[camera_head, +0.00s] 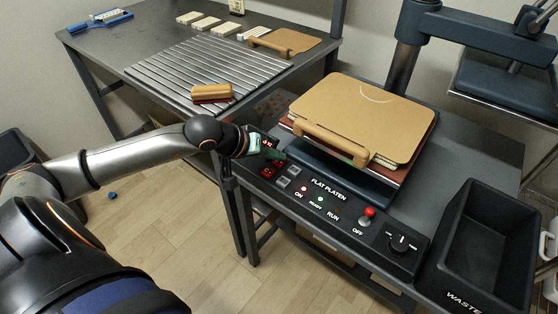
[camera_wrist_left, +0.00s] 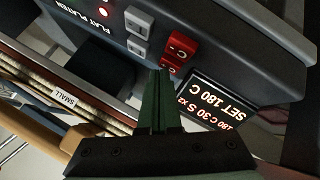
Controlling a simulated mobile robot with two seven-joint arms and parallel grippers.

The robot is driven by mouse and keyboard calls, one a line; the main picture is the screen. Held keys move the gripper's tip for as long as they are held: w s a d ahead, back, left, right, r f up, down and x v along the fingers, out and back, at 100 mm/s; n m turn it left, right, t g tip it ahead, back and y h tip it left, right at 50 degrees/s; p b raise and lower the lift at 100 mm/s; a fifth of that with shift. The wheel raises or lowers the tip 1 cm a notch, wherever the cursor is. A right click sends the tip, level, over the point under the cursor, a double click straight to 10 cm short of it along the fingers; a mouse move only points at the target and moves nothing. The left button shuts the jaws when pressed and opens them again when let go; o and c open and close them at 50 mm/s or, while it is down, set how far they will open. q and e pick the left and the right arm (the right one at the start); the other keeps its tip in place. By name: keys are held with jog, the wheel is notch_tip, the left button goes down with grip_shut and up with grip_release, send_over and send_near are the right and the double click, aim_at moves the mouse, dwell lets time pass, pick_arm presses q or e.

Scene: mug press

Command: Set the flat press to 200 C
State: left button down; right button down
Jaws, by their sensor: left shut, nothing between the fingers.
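The flat press's control panel (camera_head: 330,205) is labelled FLAT PLATEN. Two grey buttons (camera_wrist_left: 138,32) sit beside the red ones. In the head view my left gripper (camera_head: 280,155) is over the panel's left end and partly covers the display. My right gripper is not in view.
A tan board with a handle (camera_head: 350,110) lies on the press behind the panel. A red-topped lever (camera_head: 369,213) and a black knob (camera_head: 400,243) are at the panel's right. A black WASTE bin (camera_head: 486,240) stands right. A ribbed rack table (camera_head: 200,65) is behind.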

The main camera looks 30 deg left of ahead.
aim_at(276, 164)
pick_arm(q)
jog(key=shift+f+b, duration=0.35)
dwell(0.5)
jog(key=shift+r+p, duration=0.35)
jog(key=shift+r, duration=0.55)
notch_tip(276, 164, up, 5)
jog(key=shift+r+p, duration=0.1)
jog(key=shift+p, duration=1.05)
jog(key=shift+d, duration=0.1)
dwell(2.3)
